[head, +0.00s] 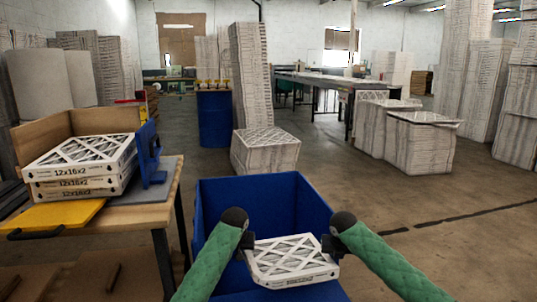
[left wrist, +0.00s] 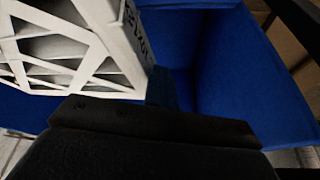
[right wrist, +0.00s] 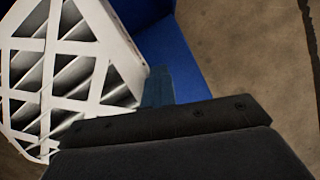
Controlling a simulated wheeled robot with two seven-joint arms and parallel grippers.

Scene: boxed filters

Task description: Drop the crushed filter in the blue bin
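The crushed filter (head: 290,258) is a white frame with a lattice face, lying nearly flat with cut-looking corners. It is held over the near part of the open blue bin (head: 265,192). My left gripper (head: 248,243) is at its left side and my right gripper (head: 330,246) at its right side; both appear shut on it. The filter fills the left of the left wrist view (left wrist: 75,45) and of the right wrist view (right wrist: 70,60). One dark finger shows against its edge in each; the other fingers are hidden.
A table at left bears a wooden box (head: 85,122), stacked filters (head: 85,165) marked 12x16x2 and a yellow board (head: 55,216). A filter stack (head: 265,150) stands behind the bin. More stacks (head: 422,143) stand at right. The floor right of the bin is clear.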

